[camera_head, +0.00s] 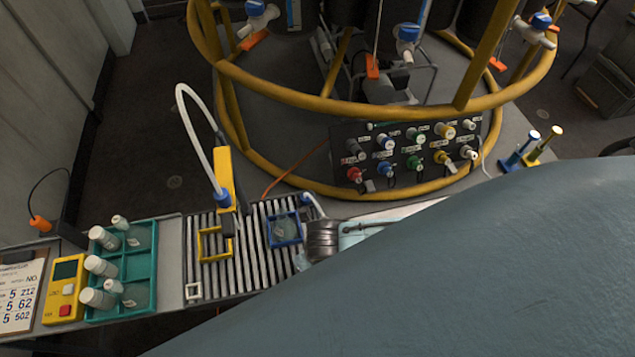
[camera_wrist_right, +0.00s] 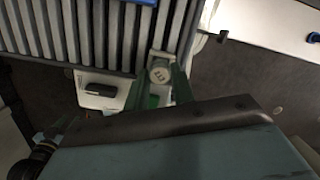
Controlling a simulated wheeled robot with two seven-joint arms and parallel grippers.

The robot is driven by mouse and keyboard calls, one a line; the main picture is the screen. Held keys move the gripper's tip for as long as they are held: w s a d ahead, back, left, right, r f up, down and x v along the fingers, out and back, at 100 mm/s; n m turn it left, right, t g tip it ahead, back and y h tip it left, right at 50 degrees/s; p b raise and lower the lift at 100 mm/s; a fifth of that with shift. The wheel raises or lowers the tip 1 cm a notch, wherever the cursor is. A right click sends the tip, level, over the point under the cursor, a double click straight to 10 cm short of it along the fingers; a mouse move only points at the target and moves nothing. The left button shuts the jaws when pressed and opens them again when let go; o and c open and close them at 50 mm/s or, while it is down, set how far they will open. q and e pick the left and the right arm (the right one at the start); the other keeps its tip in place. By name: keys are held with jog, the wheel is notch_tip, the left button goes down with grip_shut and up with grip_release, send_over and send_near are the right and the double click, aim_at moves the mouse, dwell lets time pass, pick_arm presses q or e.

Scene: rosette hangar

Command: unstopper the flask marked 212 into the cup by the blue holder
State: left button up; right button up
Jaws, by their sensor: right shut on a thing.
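In the right wrist view my right gripper (camera_wrist_right: 160,88) has green fingers closed around a small round pale thing (camera_wrist_right: 160,73) with a dark mark on top that I cannot read. It hangs near the end of the grey slats. In the head view my large grey-blue arm covers the lower right, and the fingertips are hidden. The blue square holder (camera_head: 286,229) sits on the slats, with a translucent piece inside. I cannot make out a cup beside it. A teal rack (camera_head: 153,270) at left holds several pale-topped flasks (camera_head: 104,237); their numbers are unreadable. My left gripper is not in view.
A yellow post (camera_head: 226,175) with a white hose rises behind. A yellow device (camera_head: 66,287) and a number sheet (camera_head: 18,296) lie left. Yellow railing (camera_head: 340,101) stands behind.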

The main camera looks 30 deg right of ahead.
jog(key=shift+f, duration=0.15)
jog(key=o, duration=1.4)
jog(key=shift+r+p, duration=3.05)
jog(key=shift+p, duration=0.6)
jog(key=shift+a, duration=0.1)
